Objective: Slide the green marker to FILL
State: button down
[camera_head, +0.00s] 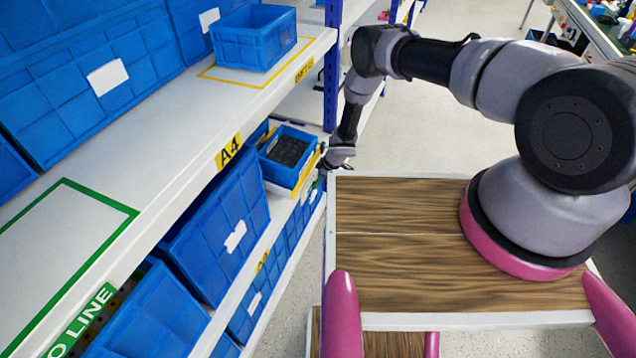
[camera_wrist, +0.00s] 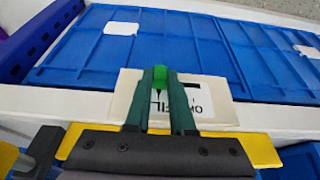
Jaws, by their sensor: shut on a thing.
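The green marker (camera_wrist: 160,74) is a small bright green block between my fingertips in the wrist view. My gripper (camera_wrist: 160,88) is shut on it, with one dark green finger at each side. The marker is over a pale label plate (camera_wrist: 125,95) on the shelf's front edge. The plate bears a black line and black lettering to the right of my fingers. My fingers cover part of the lettering, so I cannot read the words fully. In the head view my gripper (camera_head: 338,160) is at the shelf's end; the marker is too small to make out there.
Blue bins (camera_wrist: 110,50) stand right behind the plate. A yellow strip (camera_wrist: 258,150) runs below it. In the head view a blue shelf post (camera_head: 331,70) rises near my arm, and an open blue bin (camera_head: 285,165) with dark contents sits left of my gripper.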

jog(key=shift+w+d, duration=0.1)
jog(key=shift+w, duration=0.1)
jog(key=c, duration=0.8)
grip_release()
jog(key=shift+o, duration=0.2)
jog(key=v, duration=1)
jog(key=shift+r, duration=0.4)
jog(key=shift+d, duration=0.1)
